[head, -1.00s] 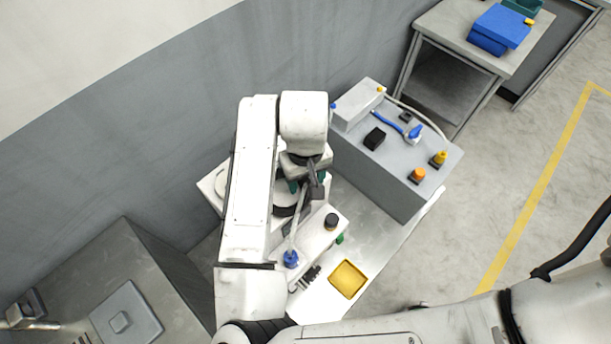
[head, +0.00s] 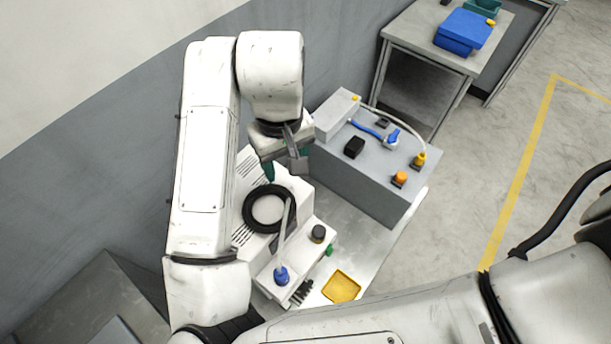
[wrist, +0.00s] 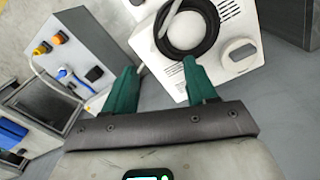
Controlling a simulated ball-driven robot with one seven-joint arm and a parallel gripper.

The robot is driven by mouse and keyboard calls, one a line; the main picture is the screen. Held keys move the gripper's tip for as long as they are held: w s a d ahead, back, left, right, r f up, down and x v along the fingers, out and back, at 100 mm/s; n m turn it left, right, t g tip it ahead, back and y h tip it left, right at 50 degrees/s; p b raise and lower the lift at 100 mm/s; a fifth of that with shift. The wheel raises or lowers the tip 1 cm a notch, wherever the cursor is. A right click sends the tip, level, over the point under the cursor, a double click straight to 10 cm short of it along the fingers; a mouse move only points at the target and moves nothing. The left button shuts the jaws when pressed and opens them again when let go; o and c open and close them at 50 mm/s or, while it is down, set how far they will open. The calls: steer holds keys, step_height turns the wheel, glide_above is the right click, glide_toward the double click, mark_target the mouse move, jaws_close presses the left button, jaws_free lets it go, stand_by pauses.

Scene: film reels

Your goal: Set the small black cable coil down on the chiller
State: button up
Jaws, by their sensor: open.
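The small black cable coil (head: 247,211) lies as a flat ring on top of the white vented unit, which looks like the chiller (head: 241,186). In the wrist view the coil (wrist: 163,38) also rests on the white chiller top (wrist: 238,14). My gripper (head: 283,168) is open and empty, above and just behind the coil in the head view. In the wrist view its two green fingers (wrist: 160,78) stand apart with nothing between them, and the coil lies beyond their tips.
A grey box (head: 372,180) with orange and yellow knobs, a small black block (head: 354,147) and a blue-handled item (head: 391,138) stands right of the chiller. A yellow tray (head: 341,286) lies in front. A blue case (head: 463,32) sits on a table farther back.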

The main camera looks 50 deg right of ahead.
steer(key=d+n+t+h, duration=0.1)
steer(key=d+t+h, duration=0.3)
steer(key=d, duration=1.1)
steer(key=s+a+f+n+g+y, duration=0.1)
steer(key=s+a+f+y, duration=0.1)
steer(key=s+a+f, duration=0.4)
steer(key=s+a+f+n+g+y, duration=0.1)
steer(key=s+a+f+g, duration=0.1)
steer(key=s+a+f, duration=0.4)
steer(key=s+f, duration=0.3)
steer(key=f, duration=0.3)
steer(key=shift+s+a+n+y, duration=0.35)
steer(key=shift+a+n+y, duration=0.05)
steer(key=shift+f+b, duration=0.35)
steer(key=shift+b, duration=0.05)
